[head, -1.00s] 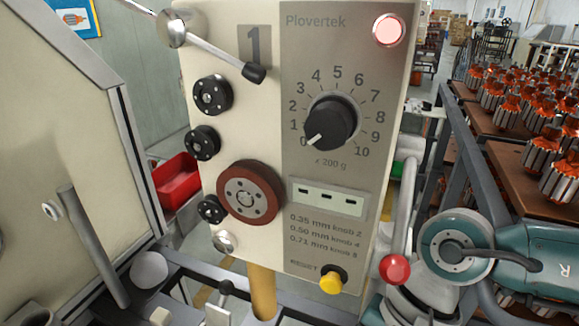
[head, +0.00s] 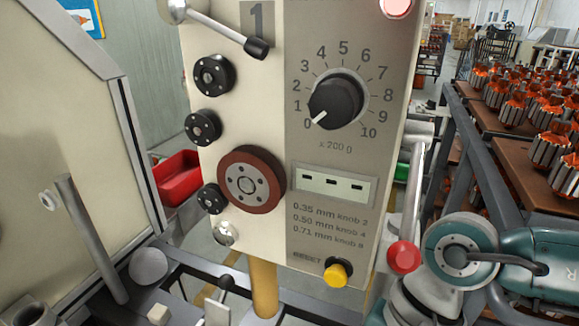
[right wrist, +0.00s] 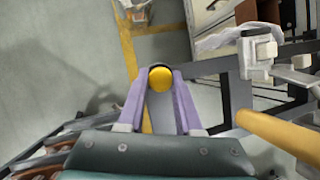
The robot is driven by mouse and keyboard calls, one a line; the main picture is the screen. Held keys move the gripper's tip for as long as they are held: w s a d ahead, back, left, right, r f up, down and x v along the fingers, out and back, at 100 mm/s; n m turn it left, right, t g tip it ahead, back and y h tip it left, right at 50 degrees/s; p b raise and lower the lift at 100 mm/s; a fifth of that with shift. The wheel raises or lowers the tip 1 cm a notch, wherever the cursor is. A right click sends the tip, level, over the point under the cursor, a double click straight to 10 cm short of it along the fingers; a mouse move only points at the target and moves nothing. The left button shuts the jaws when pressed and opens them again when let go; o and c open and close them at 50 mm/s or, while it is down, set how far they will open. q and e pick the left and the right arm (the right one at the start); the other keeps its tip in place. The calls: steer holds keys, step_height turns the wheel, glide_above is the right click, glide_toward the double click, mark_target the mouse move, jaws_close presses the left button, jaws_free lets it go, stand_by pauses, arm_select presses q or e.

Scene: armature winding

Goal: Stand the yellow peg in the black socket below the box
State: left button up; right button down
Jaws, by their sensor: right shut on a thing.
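The yellow peg (right wrist: 160,78) shows in the right wrist view as a round yellow end between the tips of two purple fingers. My right gripper (right wrist: 159,85) is shut on it. The peg is seen nearly end-on, so its length is hidden. The box (head: 232,120) is the cream and grey control panel filling the middle of the head view. I cannot make out the black socket in either view. My right gripper is outside the head view, where only part of my teal right arm shows at the lower right. My left gripper is in neither view.
A yellow post (head: 263,288) stands under the box; a yellow bar (right wrist: 280,135) shows at right in the wrist view. A lever with a red ball (head: 404,257) stands beside the box's right edge. A red bin (head: 178,178) is behind left. Dark rails run below the box.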

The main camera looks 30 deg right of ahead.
stand_by(0.3)
steer(key=c, duration=0.5)
jaws_free()
